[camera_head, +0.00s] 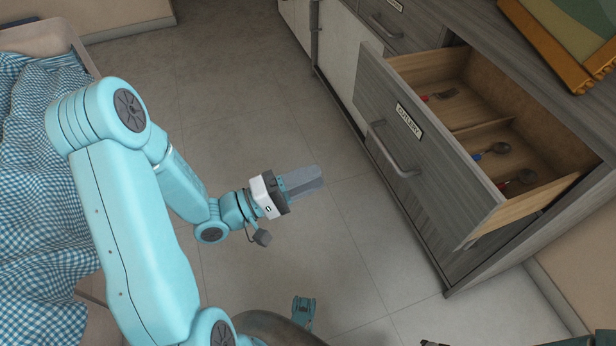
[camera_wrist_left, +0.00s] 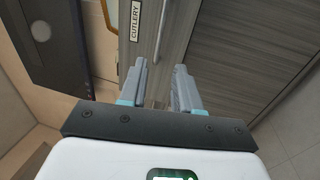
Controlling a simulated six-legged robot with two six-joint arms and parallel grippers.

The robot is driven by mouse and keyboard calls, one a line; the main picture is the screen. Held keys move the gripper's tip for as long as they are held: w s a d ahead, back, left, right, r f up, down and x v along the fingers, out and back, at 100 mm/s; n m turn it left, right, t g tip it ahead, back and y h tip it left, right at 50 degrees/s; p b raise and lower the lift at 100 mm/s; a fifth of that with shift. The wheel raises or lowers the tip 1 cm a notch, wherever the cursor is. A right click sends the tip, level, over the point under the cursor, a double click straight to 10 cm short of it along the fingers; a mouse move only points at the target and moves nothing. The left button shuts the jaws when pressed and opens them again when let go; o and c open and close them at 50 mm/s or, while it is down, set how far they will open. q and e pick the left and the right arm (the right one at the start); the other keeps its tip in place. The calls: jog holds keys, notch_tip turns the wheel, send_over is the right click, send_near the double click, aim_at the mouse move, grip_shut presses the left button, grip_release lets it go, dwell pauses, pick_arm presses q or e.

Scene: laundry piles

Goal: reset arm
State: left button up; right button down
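My left arm comes in from the left in the head view and reaches over the tiled floor. My left gripper (camera_head: 319,178) points right, toward the open drawer, and is apart from it. In the left wrist view its two grey fingers (camera_wrist_left: 160,72) stand apart with nothing between them. The drawer front with its CUTLERY label shows beyond the fingers there. I cannot make out my right gripper in either view.
The open CUTLERY drawer (camera_head: 437,165) juts out from the grey cabinet at right, with several utensils inside, including a blue-handled spoon (camera_head: 492,151). Blue checked cloth (camera_head: 35,190) lies at left. The floor (camera_head: 245,80) between is clear.

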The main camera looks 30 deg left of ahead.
dwell(0.3)
pick_arm(q)
jog(key=w+d+f+g+h, duration=0.2)
jog(key=d+f+g, duration=0.1)
jog(key=d, duration=0.7)
jog(key=w+d+f+m+g+y, duration=0.1)
jog(key=d+f+g+y, duration=0.25)
jog(key=f, duration=0.65)
jog(key=s+a+f+m+g+y, duration=0.3)
jog(key=s+f+m+g+y, duration=0.5)
jog(key=s+f, duration=0.65)
notch_tip(320, 180, up, 31)
jog(key=d+g+h+p, duration=0.1)
jog(key=p, duration=3)
jog(key=shift+d+f+h+p, duration=0.15)
jog(key=shift+f+h+p, duration=0.05)
jog(key=shift+h+p, duration=0.2)
